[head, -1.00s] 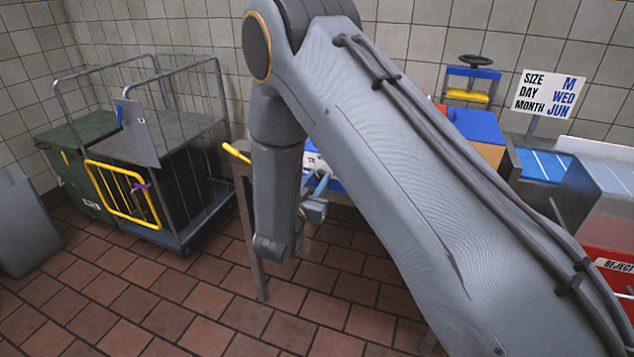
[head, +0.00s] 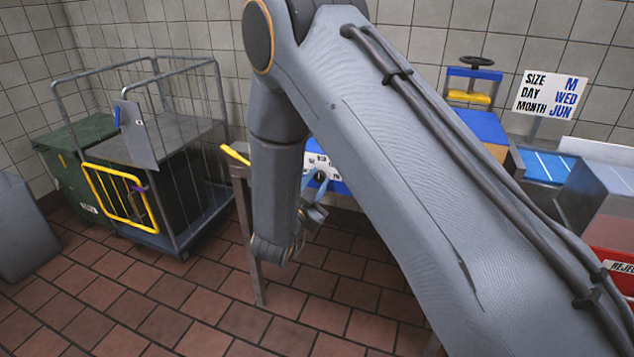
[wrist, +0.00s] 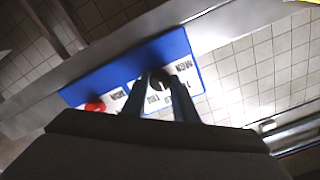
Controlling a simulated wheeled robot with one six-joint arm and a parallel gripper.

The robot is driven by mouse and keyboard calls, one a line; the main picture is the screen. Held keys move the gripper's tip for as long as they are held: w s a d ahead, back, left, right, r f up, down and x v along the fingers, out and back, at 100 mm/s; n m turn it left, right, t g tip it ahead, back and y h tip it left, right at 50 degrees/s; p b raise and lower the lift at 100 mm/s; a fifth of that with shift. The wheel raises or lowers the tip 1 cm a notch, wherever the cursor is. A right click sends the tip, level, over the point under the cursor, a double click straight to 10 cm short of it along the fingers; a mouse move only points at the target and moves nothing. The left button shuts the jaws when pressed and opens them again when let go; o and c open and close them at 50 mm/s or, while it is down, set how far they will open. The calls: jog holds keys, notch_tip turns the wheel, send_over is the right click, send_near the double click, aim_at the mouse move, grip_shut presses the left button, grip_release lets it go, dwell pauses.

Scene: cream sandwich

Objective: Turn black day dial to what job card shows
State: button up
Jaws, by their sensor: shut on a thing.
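The job card (head: 548,95) stands at the right in the head view and reads SIZE M, DAY WED, MONTH JUN. In the wrist view, a blue panel (wrist: 188,46) carries white plates with lettering and a black dial (wrist: 157,76). My gripper (wrist: 160,86) is shut on the black dial, with one finger on each side of it. The fingers cover part of the dial and its lettering, so I cannot tell which day it points to. In the head view, my arm hides much of the blue panel (head: 338,187).
A red knob (wrist: 95,106) sits on the panel beside the dial. A wire cage trolley (head: 205,150) and a green bin (head: 70,180) stand at the left. A blue conveyor (head: 545,166) and a red reject bin (head: 605,240) are at the right. The tiled floor in front is clear.

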dwell(0.3)
jog(key=o, duration=1.1)
jog(key=shift+c, duration=0.2)
jog(key=b+v, duration=0.1)
jog(key=v, duration=0.6)
jog(key=shift+s+a, duration=0.15)
jog(key=shift+s, duration=0.2)
